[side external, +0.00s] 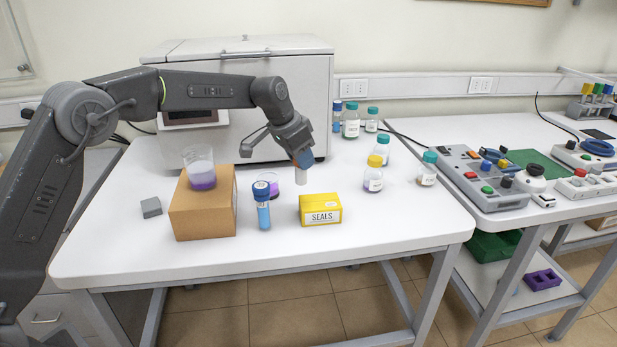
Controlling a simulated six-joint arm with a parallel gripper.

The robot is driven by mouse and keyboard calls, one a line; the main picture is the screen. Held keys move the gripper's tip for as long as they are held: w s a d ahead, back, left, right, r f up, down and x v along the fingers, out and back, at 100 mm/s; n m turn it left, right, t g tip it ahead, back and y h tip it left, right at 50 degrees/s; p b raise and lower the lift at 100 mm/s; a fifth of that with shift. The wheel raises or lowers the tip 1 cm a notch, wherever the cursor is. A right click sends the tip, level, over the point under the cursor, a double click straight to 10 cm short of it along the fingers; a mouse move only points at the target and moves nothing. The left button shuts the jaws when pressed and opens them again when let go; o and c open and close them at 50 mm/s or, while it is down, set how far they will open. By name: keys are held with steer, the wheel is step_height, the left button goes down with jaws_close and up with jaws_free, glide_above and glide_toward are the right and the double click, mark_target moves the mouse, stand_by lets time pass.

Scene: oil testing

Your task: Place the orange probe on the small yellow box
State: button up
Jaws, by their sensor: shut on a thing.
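The small yellow box (312,202), labelled SEALS, lies on the white table near its front edge. My gripper (302,160) is above and slightly behind the box, pointing down. It is shut on a small pale grey cylinder with a blue upper part (301,176), held roughly upright. The cylinder's lower end appears above the box's top, apart from it. I see no clearly orange probe; the fingers hide part of the held thing.
A cardboard box (202,220) bears a beaker (201,170). Bottles (373,178) stand to the right. The table's right front is clear.

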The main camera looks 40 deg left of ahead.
mark_target(301, 175)
steer(key=shift+w+d+f, duration=0.35)
steer(key=shift+d+f, duration=0.1)
steer(key=shift+d, duration=0.25)
steer(key=shift+f, duration=2.05)
steer(key=shift+f, duration=0.15)
steer(key=o, duration=1)
steer(key=shift+c, duration=0.2)
